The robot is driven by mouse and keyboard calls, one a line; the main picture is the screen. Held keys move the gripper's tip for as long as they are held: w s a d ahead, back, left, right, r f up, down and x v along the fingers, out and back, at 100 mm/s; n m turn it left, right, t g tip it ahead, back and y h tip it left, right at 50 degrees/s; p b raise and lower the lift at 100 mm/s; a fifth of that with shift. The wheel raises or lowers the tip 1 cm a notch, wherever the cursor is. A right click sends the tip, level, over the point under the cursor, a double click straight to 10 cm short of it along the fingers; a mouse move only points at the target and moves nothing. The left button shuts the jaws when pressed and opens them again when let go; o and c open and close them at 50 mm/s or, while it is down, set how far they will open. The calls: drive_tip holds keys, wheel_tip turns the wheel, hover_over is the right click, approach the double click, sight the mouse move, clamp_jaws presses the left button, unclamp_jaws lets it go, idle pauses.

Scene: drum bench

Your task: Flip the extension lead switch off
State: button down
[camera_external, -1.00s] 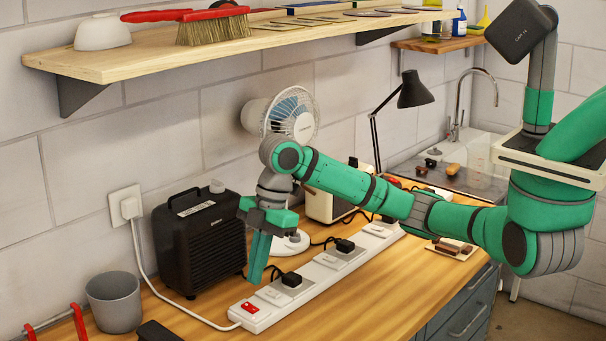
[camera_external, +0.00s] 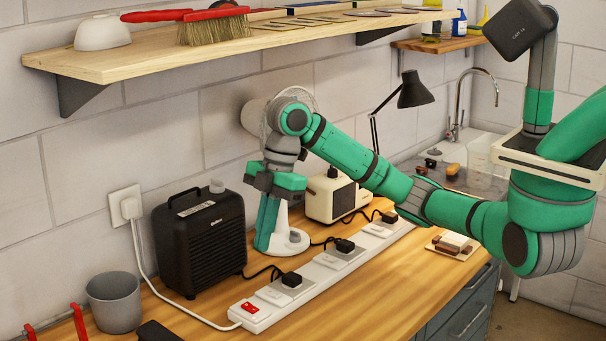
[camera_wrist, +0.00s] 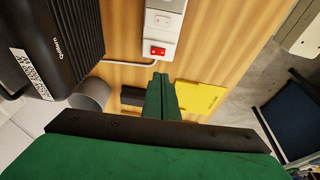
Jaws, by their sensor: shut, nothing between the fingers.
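The white extension lead (camera_external: 312,284) lies along the wooden bench with several black plugs in it. Its red switch (camera_external: 250,307) is at the near left end. In the wrist view the red switch (camera_wrist: 157,51) shows at the end of the strip, just beyond the fingertips in the picture. My gripper (camera_external: 265,247) is shut and empty. It points down in front of the fan's base, above and behind the strip, apart from the switch. The green fingers also show in the wrist view (camera_wrist: 161,80). The switch's tilt is too small to tell.
A black speaker-like box (camera_external: 199,243) stands left of my gripper, and a grey cup (camera_external: 114,302) is at the left. A fan (camera_external: 256,117) and a cream appliance (camera_external: 330,197) stand behind. A wooden shelf (camera_external: 130,64) hangs above. The bench front (camera_external: 380,300) is clear.

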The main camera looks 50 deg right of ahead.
sight(247, 305)
drive_tip(key=a+n+h, duration=0.1)
drive_tip(key=n, duration=0.5)
drive_tip(key=a+n+h, duration=0.1)
drive_tip(key=n, duration=0.5)
drive_tip(key=a+n+h, duration=0.1)
drive_tip(key=n, duration=0.4)
drive_tip(key=shift+w+a+r+n+t, duration=0.2)
drive_tip(key=shift+a+n+t, duration=0.1)
drive_tip(key=shift+n+t, duration=0.1)
drive_tip(key=shift+f, duration=0.15)
drive_tip(key=f, duration=0.4)
drive_tip(key=w+f, duration=0.1)
drive_tip(key=f, duration=0.8)
drive_tip(key=shift+w+f, duration=0.35)
